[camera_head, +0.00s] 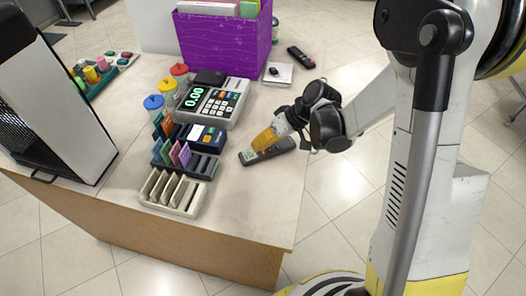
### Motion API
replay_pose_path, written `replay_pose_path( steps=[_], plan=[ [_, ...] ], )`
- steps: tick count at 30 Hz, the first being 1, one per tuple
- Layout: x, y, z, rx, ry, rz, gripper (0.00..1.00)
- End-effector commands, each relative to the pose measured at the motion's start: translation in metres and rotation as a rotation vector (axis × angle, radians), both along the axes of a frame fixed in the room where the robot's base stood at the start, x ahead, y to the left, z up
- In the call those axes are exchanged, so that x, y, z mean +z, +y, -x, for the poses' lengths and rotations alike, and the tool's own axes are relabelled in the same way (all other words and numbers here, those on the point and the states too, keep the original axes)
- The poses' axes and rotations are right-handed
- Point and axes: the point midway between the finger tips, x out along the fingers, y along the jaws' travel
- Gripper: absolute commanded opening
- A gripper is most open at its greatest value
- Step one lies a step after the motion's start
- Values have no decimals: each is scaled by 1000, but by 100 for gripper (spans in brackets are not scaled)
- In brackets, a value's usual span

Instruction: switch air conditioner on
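A second dark remote (301,57) lies farther back on the counter, near the purple box. No air conditioner shows in this view.
A black-and-white case (60,110) stands left.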

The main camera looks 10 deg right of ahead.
Motion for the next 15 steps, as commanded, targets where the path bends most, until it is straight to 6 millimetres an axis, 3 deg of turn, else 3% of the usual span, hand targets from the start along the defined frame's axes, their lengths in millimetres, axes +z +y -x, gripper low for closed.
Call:
replay_pose_path(
  steps=[15],
  plan=[
    [49,0,0,0,0,0,0]
  ],
)
